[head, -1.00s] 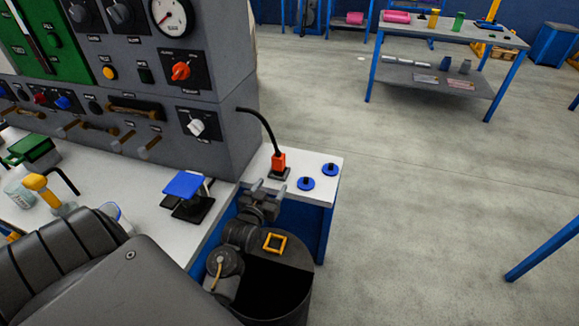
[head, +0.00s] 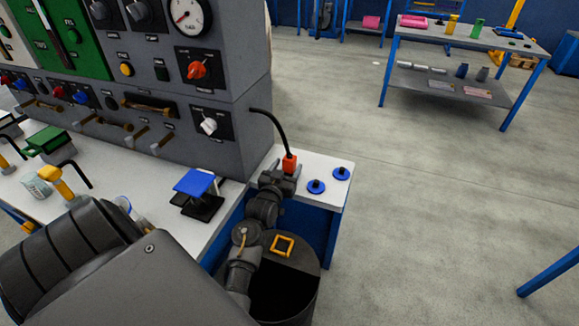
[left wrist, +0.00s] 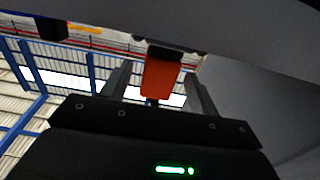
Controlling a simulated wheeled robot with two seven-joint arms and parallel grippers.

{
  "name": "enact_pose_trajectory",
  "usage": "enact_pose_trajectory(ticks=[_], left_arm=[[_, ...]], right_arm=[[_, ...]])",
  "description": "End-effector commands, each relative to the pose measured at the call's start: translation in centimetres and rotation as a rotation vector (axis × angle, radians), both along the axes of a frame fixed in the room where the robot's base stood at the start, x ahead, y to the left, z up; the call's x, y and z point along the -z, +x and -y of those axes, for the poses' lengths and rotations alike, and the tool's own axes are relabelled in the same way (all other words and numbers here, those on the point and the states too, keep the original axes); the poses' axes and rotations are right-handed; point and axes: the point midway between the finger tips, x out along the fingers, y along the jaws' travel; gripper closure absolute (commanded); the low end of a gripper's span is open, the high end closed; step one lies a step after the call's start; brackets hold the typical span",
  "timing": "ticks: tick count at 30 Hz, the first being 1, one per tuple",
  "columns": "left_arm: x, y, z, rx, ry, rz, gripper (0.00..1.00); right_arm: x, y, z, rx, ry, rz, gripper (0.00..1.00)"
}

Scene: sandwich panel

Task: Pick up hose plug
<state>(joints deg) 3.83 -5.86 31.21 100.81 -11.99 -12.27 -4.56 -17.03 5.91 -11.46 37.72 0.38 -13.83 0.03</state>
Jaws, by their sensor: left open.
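The hose plug (head: 290,164) is an orange-red block on the end of a black hose (head: 272,122) that arches out of the grey panel. It stands upright near the right end of the white bench. My left gripper (head: 279,174) is right at the plug, in front of its lower part, and covers its base. In the left wrist view the orange plug (left wrist: 161,78) sits between the two fingers of my left gripper (left wrist: 158,90), with a visible gap on the right side. The fingers are open. My right gripper is not in view.
Two blue round knobbed discs (head: 316,186) lie right of the plug on the white bench (head: 322,166). A blue-topped stand (head: 195,183) is to the left. The grey panel (head: 225,165) rises behind. Open floor lies to the right.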

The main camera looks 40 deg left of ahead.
Motion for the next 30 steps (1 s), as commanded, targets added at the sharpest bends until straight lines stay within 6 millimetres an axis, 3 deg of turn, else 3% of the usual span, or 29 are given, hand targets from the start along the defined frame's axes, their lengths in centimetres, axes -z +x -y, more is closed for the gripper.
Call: enact_pose_trajectory(ticks=[6, 16, 27, 30], left_arm=[[-0.1, 3.1, -0.9, -0.001, 0.0, 0.001, 0.4], [0.0, 3.7, -1.2, -0.001, 0.001, 0.0, 0.4], [0.0, 3.7, -1.2, -0.001, 0.0, 0.0, 0.87], [-0.1, 3.7, -1.2, -0.001, 0.001, 0.001, 0.91]], right_arm=[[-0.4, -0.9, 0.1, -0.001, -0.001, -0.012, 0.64], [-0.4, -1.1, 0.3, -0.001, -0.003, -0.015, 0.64], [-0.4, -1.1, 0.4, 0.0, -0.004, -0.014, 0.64], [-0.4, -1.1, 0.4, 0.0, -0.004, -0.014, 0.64]])
